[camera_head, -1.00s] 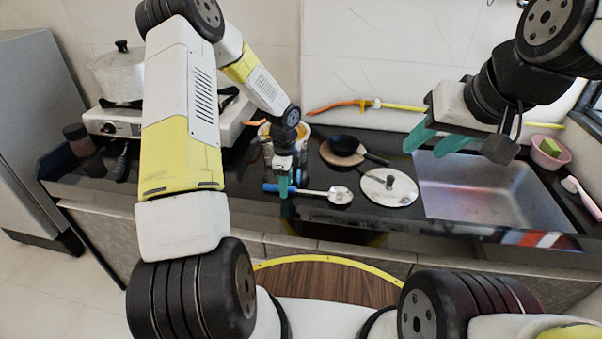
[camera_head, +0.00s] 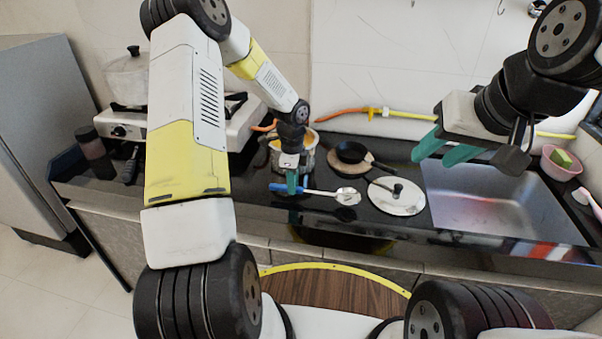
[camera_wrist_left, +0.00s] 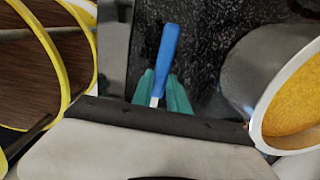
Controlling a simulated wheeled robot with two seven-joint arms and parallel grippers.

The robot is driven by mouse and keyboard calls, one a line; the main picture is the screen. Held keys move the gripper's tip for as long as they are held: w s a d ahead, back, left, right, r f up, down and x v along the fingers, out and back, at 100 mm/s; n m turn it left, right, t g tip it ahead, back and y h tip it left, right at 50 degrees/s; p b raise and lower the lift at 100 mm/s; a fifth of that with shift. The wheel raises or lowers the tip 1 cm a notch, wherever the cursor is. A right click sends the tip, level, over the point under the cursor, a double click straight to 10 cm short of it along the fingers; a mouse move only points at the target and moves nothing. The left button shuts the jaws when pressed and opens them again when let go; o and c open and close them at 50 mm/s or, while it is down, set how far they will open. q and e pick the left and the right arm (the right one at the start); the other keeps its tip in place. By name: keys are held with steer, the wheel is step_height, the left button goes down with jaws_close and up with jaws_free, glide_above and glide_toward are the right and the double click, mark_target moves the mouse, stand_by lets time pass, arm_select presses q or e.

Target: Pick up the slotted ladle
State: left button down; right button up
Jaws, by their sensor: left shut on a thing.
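The slotted ladle has a blue handle and a pale metal head (camera_head: 346,196). It is above the dark counter near its front edge, with the handle to the left and the head to the right. My left gripper (camera_head: 292,188) is shut on the ladle near the handle. In the left wrist view the blue handle (camera_wrist_left: 166,48) rises between the green fingertips (camera_wrist_left: 163,88). A dark shadow of the ladle shows on the counter below it. My right gripper (camera_head: 447,152) hangs empty above the sink's left side, with its two green fingers apart.
A metal pot with orange contents (camera_wrist_left: 292,105) stands close beside my left gripper. The sink (camera_head: 490,205) is further right, the stove (camera_head: 125,127) at the left.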

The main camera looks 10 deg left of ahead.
arm_select(q)
steer(key=s+d+r, duration=0.1)
steer(key=s+d, duration=0.2)
steer(key=s, duration=0.4)
steer(key=s+d+r, duration=0.1)
steer(key=s+d, duration=0.1)
steer(key=s, duration=0.6)
steer(key=shift+d, duration=0.4)
